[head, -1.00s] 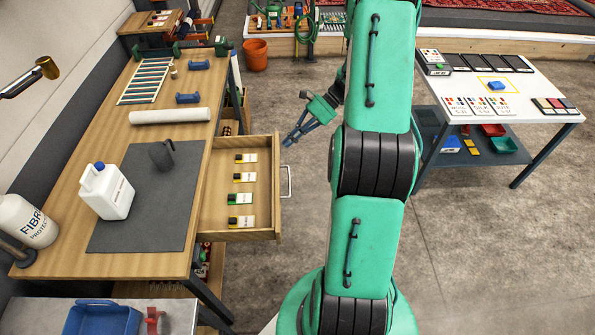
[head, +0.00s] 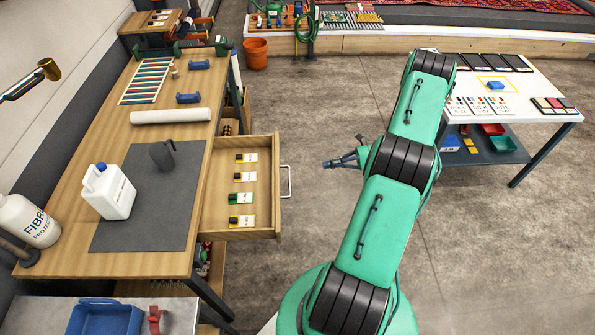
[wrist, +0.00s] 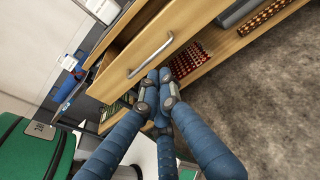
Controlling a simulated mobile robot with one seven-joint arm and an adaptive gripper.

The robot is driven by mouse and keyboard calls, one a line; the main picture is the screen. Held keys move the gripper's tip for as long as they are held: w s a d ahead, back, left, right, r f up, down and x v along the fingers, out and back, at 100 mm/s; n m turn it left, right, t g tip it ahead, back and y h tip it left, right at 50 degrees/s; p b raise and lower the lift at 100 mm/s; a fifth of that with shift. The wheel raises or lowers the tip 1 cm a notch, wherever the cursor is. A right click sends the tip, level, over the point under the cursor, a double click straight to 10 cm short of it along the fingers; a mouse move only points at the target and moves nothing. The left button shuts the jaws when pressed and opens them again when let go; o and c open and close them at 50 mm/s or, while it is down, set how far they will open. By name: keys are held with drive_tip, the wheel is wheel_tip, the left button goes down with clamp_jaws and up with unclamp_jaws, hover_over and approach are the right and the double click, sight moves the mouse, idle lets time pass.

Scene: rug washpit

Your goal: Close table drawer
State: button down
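The table drawer (head: 268,205) stands pulled out from the right side of the long wooden table (head: 128,92). Its metal handle (head: 288,181) faces right. Several small labelled samples lie in the drawer. My gripper (head: 328,164) is in the air right of the handle, apart from it, with its fingers pointing left. In the wrist view the blue fingers of my gripper (wrist: 158,76) come together at the tips with nothing between them. The drawer front (wrist: 185,38) and its handle (wrist: 150,56) show just beyond the fingertips there.
A white jug (head: 108,192) and a dark pitcher (head: 162,155) stand on a grey mat (head: 140,235) on the tabletop. A white table (head: 540,85) with a lower shelf is at the right. The floor (head: 310,110) between the tables is clear.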

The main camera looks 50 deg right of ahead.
sight(229, 179)
drive_tip(key=shift+s+d+f, duration=0.15)
drive_tip(key=shift+s+f, duration=0.05)
drive_tip(key=shift+f, duration=0.1)
drive_tip(key=shift+w, duration=0.1)
drive_tip(key=b+x, duration=0.1)
drive_tip(key=x, duration=1.3)
drive_tip(key=shift+r, duration=0.1)
idle(0.3)
drive_tip(key=r+x, duration=0.2)
drive_tip(key=x, duration=0.7)
drive_tip(key=r+x, duration=0.2)
drive_tip(key=x, duration=0.7)
drive_tip(key=w+r+b+x, duration=0.1)
drive_tip(key=r+x, duration=0.1)
drive_tip(key=x, duration=0.7)
drive_tip(key=shift+w+a+f, duration=0.2)
drive_tip(key=shift+w+a, duration=0.1)
drive_tip(key=shift+a, duration=0.3)
drive_tip(key=shift+w+a+r, duration=0.1)
drive_tip(key=shift+w+a, duration=0.35)
drive_tip(key=shift+w, duration=0.15)
